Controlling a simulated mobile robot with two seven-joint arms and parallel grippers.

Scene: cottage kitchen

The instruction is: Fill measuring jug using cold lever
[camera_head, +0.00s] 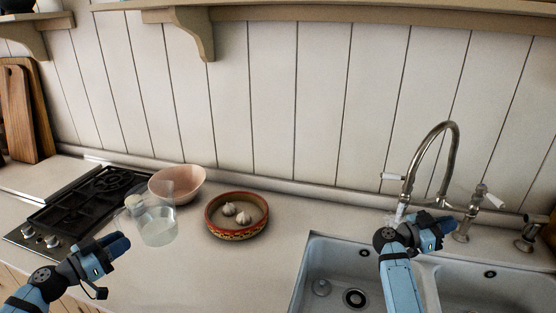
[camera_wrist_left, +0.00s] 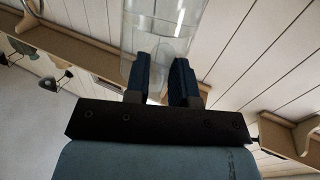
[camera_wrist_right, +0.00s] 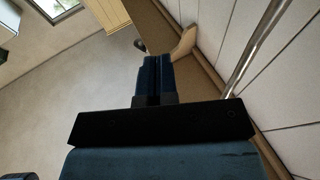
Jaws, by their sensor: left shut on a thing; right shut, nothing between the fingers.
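The clear measuring jug (camera_head: 158,228) is in the head view at left, over the counter beside the hob, with a pale water-like layer in its lower part. My left gripper (camera_head: 122,242) is shut on the jug; the left wrist view shows the glass (camera_wrist_left: 158,35) just beyond the fingers (camera_wrist_left: 167,75). I cannot tell whether the jug touches the counter. The tall curved tap (camera_head: 457,150) stands behind the sink with a left lever (camera_head: 391,177) and a right lever (camera_head: 493,197). My right gripper (camera_head: 446,232) is shut and empty in front of the tap base, partly hiding it.
The double sink (camera_head: 335,262) has a left and a right basin. A pink bowl (camera_head: 185,180) is behind the jug. A red patterned dish (camera_head: 237,232) with garlic bulbs (camera_head: 243,217) stands between jug and sink. The hob (camera_head: 70,208) is at left. The counter front is clear.

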